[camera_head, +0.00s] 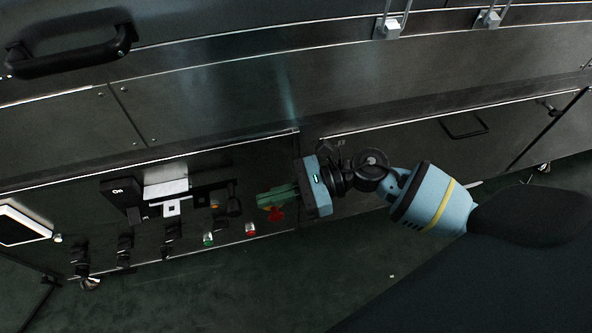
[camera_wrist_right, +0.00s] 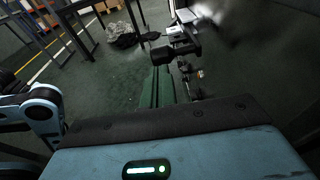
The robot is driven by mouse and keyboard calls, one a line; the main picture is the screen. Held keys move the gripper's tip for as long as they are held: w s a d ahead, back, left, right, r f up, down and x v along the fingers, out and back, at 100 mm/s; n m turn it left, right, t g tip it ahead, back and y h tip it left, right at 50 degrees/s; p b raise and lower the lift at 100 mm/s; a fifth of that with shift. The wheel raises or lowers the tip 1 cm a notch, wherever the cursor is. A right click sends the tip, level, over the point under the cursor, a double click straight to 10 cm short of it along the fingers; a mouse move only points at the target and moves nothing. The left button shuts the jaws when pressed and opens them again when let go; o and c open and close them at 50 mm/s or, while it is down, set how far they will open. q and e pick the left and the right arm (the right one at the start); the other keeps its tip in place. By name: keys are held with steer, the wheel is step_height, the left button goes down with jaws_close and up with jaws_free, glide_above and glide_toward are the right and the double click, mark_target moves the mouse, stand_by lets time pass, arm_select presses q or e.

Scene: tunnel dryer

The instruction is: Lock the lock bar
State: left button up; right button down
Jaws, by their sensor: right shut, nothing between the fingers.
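My right gripper (camera_head: 262,200) comes in from the right, over the dark control panel (camera_head: 155,240). Its green fingers are shut with nothing between them. They point left across the panel, next to a red and yellow knob (camera_head: 275,214) that they partly cover. A black box (camera_head: 121,198) and a white plate with a square mark (camera_head: 168,188) lie left of the fingertips. I cannot tell for sure which part is the lock bar. In the right wrist view the closed fingers (camera_wrist_right: 158,85) point toward a black knob or handle (camera_wrist_right: 176,49). My left gripper is not in view.
Green (camera_head: 208,239) and red (camera_head: 250,229) buttons and several black switches line the panel. A white-framed screen (camera_head: 22,225) is at far left. A large black handle (camera_head: 70,52) sticks out at upper left. The wrist view shows open green floor (camera_wrist_right: 110,80) and table legs.

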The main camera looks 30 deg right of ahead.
mark_target(237, 206)
steer(key=x, duration=0.3)
stand_by(0.4)
steer(key=x, duration=0.4)
steer(key=r+x, duration=0.1)
steer(key=x, duration=0.1)
steer(key=shift+a, duration=0.4)
